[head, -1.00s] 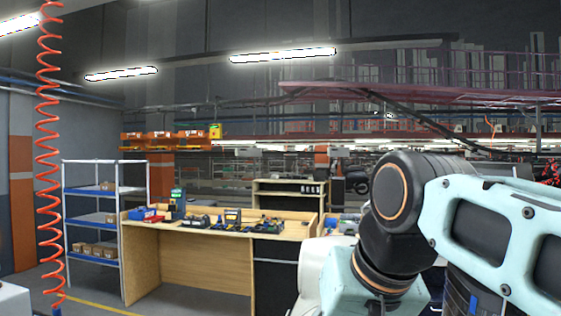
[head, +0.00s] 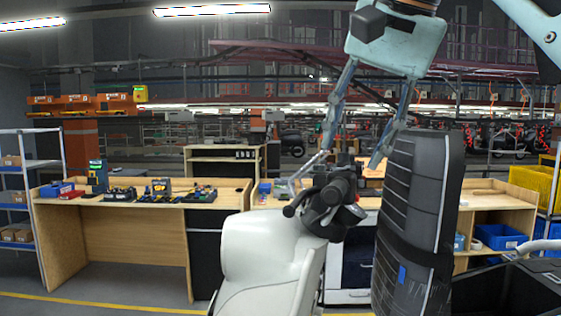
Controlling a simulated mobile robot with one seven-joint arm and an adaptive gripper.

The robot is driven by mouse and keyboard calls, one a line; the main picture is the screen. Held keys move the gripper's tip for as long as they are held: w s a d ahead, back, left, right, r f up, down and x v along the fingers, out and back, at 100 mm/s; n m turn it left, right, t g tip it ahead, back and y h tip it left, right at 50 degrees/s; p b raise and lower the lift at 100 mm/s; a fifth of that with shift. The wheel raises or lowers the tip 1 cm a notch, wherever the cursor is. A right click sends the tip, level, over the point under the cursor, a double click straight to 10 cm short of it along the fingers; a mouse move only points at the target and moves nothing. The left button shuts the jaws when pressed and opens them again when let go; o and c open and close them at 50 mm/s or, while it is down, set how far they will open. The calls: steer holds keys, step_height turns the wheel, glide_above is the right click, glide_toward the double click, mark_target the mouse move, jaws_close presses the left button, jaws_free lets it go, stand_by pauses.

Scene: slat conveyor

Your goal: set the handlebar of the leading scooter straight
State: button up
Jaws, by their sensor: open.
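A scooter with a white body (head: 265,258) stands close in the lower middle of the head view. Its black handlebar (head: 338,198) shows at the top of the white body, with a grip pointing towards me. I cannot tell exactly how far the bar is turned. My gripper (head: 340,170) reaches down from above with its fingers spread wide. One fingertip is left of the handlebar and the other is right of it, behind the bar or beside it. Contact is not clear.
A wooden workbench (head: 110,203) with tools stands at the left, beside a shelf rack (head: 30,190). Another bench with blue bins (head: 500,237) and a yellow crate (head: 535,187) are at the right. More scooters (head: 510,140) stand far back. Open floor lies at lower left.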

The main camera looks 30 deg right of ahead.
mark_target(342, 192)
steer(key=x, duration=1)
steer(key=shift+f, duration=0.15)
steer(key=shift+c, duration=0.2)
jaws_close()
steer(key=shift+s+d+f+b, duration=0.35)
steer(key=shift+f+b, duration=0.05)
steer(key=shift+b, duration=0.05)
steer(key=shift+s+d+f+n+t+b, duration=0.15)
steer(key=shift+s+d+f+n+b, duration=0.15)
steer(key=shift+s+d+n, duration=0.15)
steer(key=shift+s+d+f+n+t+b, duration=0.15)
steer(key=shift+s+d+f+n+b, duration=0.15)
steer(key=shift+s, duration=0.25)
steer(key=shift+d+f, duration=0.1)
steer(key=shift+s+d+f+n+t+y+b, duration=0.2)
steer(key=shift+s+d+f+n+b, duration=0.15)
steer(key=shift+s+d, duration=0.25)
steer(key=shift+s+d+f+n+t+y+b, duration=0.1)
steer(key=shift+s+d+f+n+y+b, duration=0.15)
steer(key=shift+s+d+f, duration=0.3)
steer(key=shift+d, duration=0.15)
